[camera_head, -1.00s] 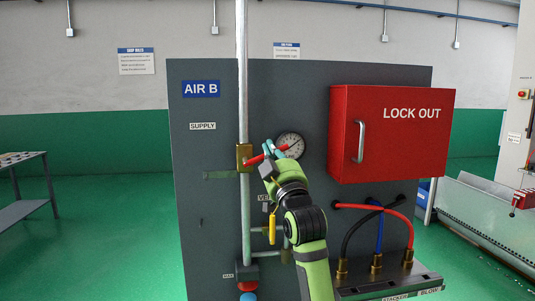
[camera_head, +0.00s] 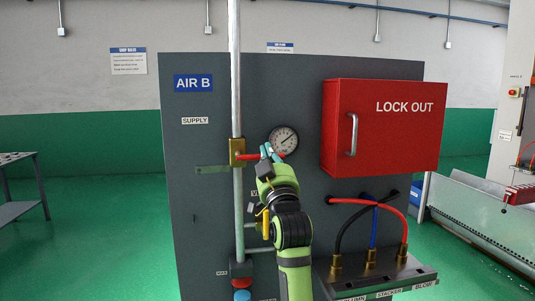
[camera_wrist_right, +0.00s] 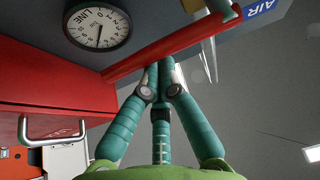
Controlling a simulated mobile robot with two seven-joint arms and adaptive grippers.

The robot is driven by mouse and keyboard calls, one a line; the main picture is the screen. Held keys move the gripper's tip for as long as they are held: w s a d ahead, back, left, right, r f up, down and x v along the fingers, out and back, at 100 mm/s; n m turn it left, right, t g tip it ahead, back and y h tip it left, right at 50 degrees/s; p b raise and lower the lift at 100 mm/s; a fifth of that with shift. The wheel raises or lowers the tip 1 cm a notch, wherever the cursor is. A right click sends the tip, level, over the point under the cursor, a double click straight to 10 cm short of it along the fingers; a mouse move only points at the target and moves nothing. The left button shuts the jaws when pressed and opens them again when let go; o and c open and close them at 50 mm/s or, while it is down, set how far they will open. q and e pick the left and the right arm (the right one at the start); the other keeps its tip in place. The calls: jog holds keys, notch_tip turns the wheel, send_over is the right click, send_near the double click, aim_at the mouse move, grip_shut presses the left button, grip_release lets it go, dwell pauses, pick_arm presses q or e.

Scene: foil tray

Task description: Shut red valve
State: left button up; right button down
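The red valve handle (camera_head: 248,156) runs almost level to the right from its brass body (camera_head: 237,153) on the vertical pipe under the AIR B sign. My right gripper (camera_head: 268,152) is at the outer part of the handle, with its teal fingers across it. In the right wrist view the fingertips (camera_wrist_right: 160,68) come close together at the red handle (camera_wrist_right: 178,40) and are partly hidden by it. They appear shut on the bar. My left gripper is not in view.
A round gauge (camera_head: 284,140) sits close behind my right fingertips. The red LOCK OUT box (camera_head: 385,135) stands out from the panel to the right. A yellow handle (camera_head: 265,222) is below, beside my wrist. Red, black and blue hoses (camera_head: 376,230) hang lower right.

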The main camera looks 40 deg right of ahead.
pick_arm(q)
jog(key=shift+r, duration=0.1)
pick_arm(e)
jog(key=shift+r, duration=0.1)
pick_arm(q)
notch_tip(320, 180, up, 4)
jog(key=p, duration=0.4)
pick_arm(e)
notch_tip(320, 180, up, 4)
jog(key=r, duration=0.1)
pick_arm(q)
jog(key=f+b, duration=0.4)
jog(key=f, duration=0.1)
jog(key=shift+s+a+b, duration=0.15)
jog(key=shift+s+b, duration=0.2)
jog(key=shift+b, duration=0.05)
pick_arm(e)
jog(key=f+v, duration=0.1)
jog(key=v, duration=0.9)
jog(key=shift+w+f, duration=0.2)
jog(key=shift+w, duration=0.2)
jog(key=shift+w+d, duration=0.1)
